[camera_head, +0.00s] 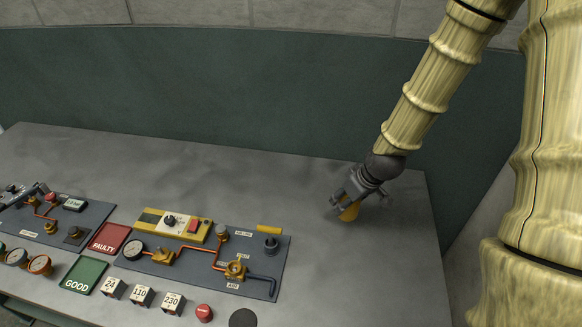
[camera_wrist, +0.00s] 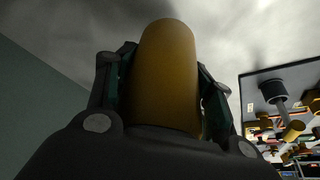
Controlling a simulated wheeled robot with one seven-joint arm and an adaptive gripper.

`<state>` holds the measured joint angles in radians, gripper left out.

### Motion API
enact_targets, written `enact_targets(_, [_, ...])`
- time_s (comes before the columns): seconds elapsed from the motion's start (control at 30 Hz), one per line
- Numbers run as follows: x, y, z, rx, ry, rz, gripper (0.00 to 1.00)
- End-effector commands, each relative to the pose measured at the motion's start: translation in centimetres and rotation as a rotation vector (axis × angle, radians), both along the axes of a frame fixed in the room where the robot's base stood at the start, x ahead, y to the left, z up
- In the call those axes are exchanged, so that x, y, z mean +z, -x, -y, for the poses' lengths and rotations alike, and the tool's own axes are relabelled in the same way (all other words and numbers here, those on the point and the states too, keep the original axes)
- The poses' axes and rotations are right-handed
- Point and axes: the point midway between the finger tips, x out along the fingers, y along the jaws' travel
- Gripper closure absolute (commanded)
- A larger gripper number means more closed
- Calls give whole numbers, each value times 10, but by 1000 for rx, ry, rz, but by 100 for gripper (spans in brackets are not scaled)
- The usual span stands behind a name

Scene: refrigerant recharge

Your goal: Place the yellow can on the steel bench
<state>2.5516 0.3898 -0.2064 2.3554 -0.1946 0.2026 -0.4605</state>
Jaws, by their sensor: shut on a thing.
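The yellow can (camera_head: 349,212) is between the fingers of my gripper (camera_head: 348,203), over the right part of the grey steel bench (camera_head: 330,264). In the wrist view the can (camera_wrist: 164,75) fills the space between the two dark fingers of my gripper (camera_wrist: 162,95), which are shut on it. The can's far end points toward the bench top (camera_wrist: 235,35). I cannot tell whether the can touches the bench, as the gripper hides part of it.
A panel with copper pipes, gauge and valves (camera_head: 205,266) lies left of my gripper. A red FAULTY mat (camera_head: 109,237), a green GOOD mat (camera_head: 84,275), several number blocks (camera_head: 142,296) and a red button (camera_head: 204,312) are further left and front. Bare bench surrounds the can.

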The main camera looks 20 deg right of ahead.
Motion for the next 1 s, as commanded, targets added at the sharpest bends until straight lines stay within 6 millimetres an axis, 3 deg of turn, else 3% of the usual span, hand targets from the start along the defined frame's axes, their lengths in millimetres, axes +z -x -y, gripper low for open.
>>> enact_targets(0.17, [0, -19, 4, 7, 0, -1, 81])
enact_targets(0.7, [-10, -112, 59, 4, 0, 0, 81])
enact_targets(1.0, [-15, -135, 72, 4, 0, -1, 81])
